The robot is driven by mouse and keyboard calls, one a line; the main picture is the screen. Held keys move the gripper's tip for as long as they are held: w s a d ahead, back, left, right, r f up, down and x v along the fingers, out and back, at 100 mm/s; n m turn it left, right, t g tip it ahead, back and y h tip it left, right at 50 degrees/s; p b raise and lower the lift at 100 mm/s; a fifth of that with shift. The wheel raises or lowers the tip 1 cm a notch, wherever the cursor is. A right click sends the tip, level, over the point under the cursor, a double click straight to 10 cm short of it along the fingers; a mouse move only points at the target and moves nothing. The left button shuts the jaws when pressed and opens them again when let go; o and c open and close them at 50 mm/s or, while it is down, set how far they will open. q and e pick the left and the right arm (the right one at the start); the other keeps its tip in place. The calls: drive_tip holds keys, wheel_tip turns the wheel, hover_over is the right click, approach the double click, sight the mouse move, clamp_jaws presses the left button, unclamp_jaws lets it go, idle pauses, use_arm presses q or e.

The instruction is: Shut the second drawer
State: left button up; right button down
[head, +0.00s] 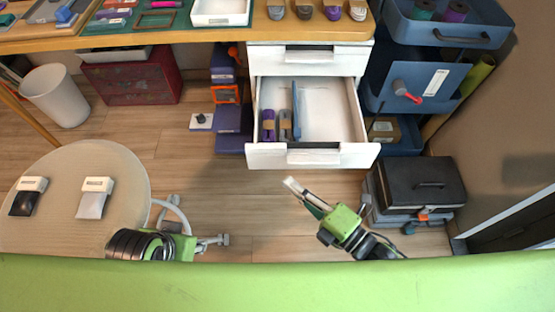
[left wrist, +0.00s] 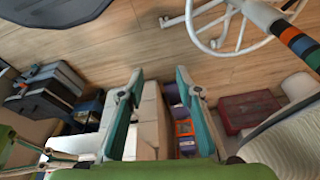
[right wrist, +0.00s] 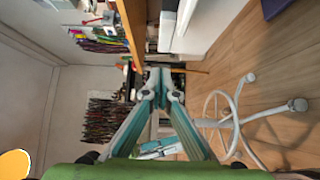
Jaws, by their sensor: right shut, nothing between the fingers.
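The second drawer (head: 312,157) of the white drawer unit stands pulled out in the head view, with its inside visible from above. It holds purple and grey items and a blue divider at its left. The top drawer (head: 310,56) above it is shut. My right gripper (head: 291,184) is just in front of the open drawer's front, apart from it; its fingers meet in the right wrist view (right wrist: 158,82), empty. My left gripper (head: 224,240) is low and left of the drawer, beside the round table. Its fingers are spread and empty in the left wrist view (left wrist: 157,78).
A black case (head: 420,185) on grey boxes stands right of the drawer. Blue bins (head: 400,145) and purple boxes (head: 230,125) flank the unit. Wooden floor in front is mostly free.

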sight(267, 150)
drive_tip(key=w+a, duration=0.1)
drive_tip(key=w, duration=0.1)
drive_tip(key=w+a+b, duration=0.1)
drive_tip(key=w, duration=0.1)
drive_tip(key=w+a, duration=0.1)
drive_tip(key=w, duration=0.2)
drive_tip(key=shift+w+a, duration=0.1)
drive_tip(key=shift+a, duration=0.25)
use_arm(q)
drive_tip(key=shift+w+d+f+t, duration=0.2)
drive_tip(key=shift+w+f, duration=0.1)
drive_tip(key=shift+w, duration=0.2)
drive_tip(key=shift+w+d+f+t, duration=0.1)
drive_tip(key=shift+w+f+t, duration=0.15)
drive_tip(key=shift+w, duration=0.25)
use_arm(e)
drive_tip(key=shift+w, duration=0.25)
use_arm(q)
drive_tip(key=shift+b, duration=0.3)
use_arm(e)
drive_tip(key=shift+w, duration=0.15)
